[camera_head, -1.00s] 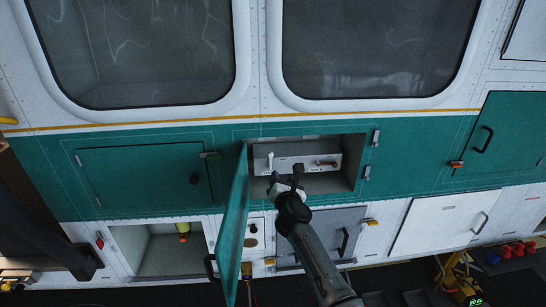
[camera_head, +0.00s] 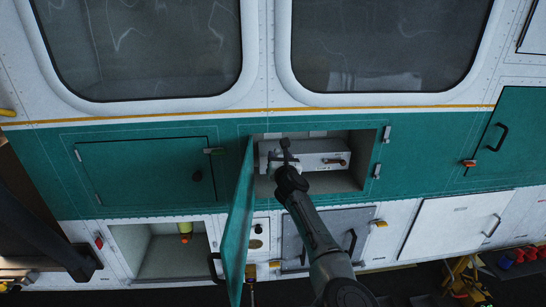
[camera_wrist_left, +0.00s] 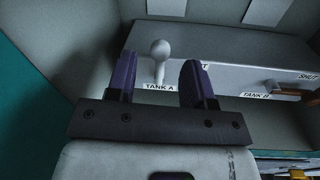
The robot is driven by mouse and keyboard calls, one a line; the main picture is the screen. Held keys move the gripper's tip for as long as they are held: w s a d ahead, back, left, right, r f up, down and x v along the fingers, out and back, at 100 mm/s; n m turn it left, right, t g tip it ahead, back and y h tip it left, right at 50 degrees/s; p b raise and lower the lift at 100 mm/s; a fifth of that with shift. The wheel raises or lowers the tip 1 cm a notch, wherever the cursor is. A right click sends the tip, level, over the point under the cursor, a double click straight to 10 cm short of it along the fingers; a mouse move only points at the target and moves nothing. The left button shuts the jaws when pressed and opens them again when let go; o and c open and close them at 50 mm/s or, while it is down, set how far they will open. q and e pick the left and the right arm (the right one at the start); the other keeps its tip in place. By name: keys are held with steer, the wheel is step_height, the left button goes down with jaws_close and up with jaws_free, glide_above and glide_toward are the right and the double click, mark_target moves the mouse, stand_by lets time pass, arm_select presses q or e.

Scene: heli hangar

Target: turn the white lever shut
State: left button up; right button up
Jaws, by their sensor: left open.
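The white lever (camera_wrist_left: 160,52) has a round knob on a short stem and stands upright on the front of a grey box (camera_wrist_left: 225,62), by the TANK A label. In the head view that box (camera_head: 325,148) sits inside the open green compartment, and my gripper largely hides the lever. My left gripper (camera_head: 285,150) reaches into the compartment and is open. In the left wrist view its dark purple fingers (camera_wrist_left: 159,76) stand on either side of the lever's lower stem, with gaps; contact is not visible. My right gripper is not in view.
A second handle, brownish (camera_head: 335,162), sits on the box's right by TANK B. The open green door (camera_head: 238,222) hangs left of my arm. The compartment walls (camera_head: 366,150) surround the box. A lower open bay (camera_head: 160,255) lies left.

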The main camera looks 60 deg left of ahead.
mark_target(277, 153)
arm_select(q)
steer(key=shift+x, duration=1.8)
steer(key=shift+c, duration=0.2)
jaws_close()
